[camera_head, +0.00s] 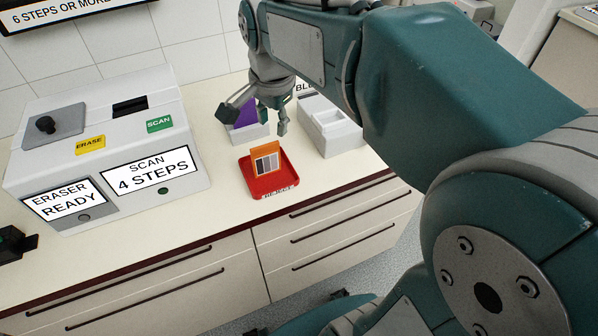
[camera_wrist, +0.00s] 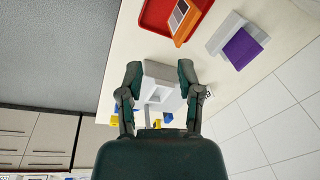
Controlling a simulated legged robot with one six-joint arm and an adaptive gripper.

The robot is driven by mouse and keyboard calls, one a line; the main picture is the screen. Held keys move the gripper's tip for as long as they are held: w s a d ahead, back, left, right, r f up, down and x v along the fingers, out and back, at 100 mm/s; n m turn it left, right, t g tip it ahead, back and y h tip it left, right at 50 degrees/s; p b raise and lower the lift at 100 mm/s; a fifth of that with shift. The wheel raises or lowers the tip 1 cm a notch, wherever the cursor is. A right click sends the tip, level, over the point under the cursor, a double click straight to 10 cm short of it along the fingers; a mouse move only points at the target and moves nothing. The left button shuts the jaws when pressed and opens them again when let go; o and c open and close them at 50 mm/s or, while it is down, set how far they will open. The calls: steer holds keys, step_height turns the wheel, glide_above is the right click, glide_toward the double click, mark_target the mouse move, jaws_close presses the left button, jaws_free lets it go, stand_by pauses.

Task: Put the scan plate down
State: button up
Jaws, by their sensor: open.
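The scan plate (camera_head: 265,162) is an orange plate with a strip of grey shades on its face. It stands upright, slightly tilted, in the red tray (camera_head: 284,187) on the counter. In the wrist view the plate (camera_wrist: 184,22) shows at the top, inside the red tray (camera_wrist: 153,14). My gripper (camera_head: 258,117) is open and empty. It hangs above and behind the plate, apart from it. In the wrist view its fingers (camera_wrist: 160,67) are spread with the plate beyond them.
A white eraser machine (camera_head: 125,115) reading "ERASER READY" and "SCAN 4 STEPS" stands left. A purple piece (camera_head: 243,117) in a pale holder stands behind the tray. A white recessed box (camera_head: 345,138) is to the right. Bare counter lies left of the tray.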

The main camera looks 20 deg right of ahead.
steer(key=s+f+n+t, duration=0.3)
steer(key=s+n, duration=0.9)
steer(key=s, duration=0.2)
steer(key=shift+s+t, duration=0.25)
steer(key=shift+t, duration=0.15)
steer(key=shift+r, duration=0.1)
